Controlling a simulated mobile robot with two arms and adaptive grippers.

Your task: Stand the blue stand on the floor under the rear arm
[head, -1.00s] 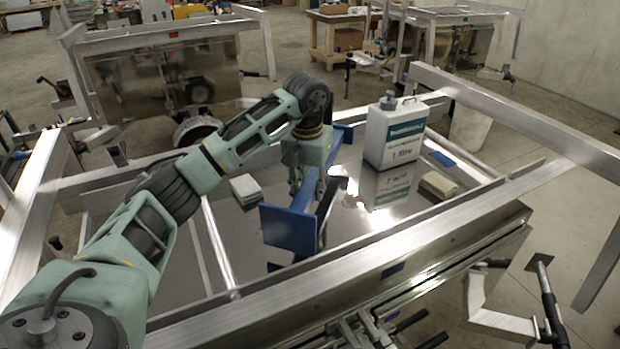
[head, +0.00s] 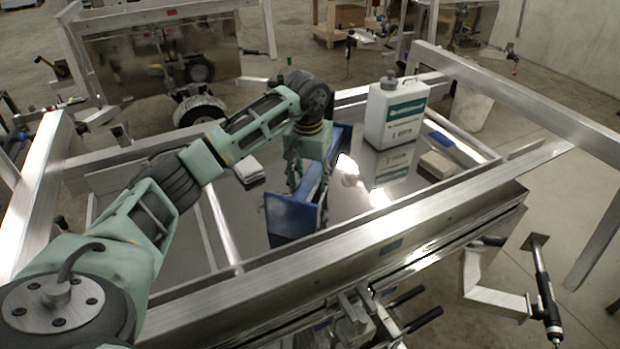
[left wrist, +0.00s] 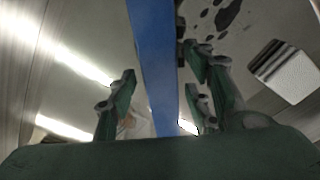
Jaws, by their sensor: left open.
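The blue stand (head: 292,216) rests on the shiny bed of the trailer, with a flat blue plate at its near end and a long beam running back from it. My left gripper (head: 298,180) reaches down over the beam and hides part of it. In the left wrist view, the blue beam (left wrist: 155,60) passes between the fingers of my open left gripper (left wrist: 163,98), with a clear gap on the left side. A bent metal arm (head: 490,298) juts from the trailer's near right side; I cannot tell whether it is the rear arm. My right gripper is out of view.
A white jug (head: 393,115), a beige block (head: 436,164) and a pale block (head: 249,169) are on the bed. Metal rails (head: 350,262) edge the trailer, and a slanted beam (head: 520,100) rises at the right. Open concrete floor (head: 575,215) lies to the right.

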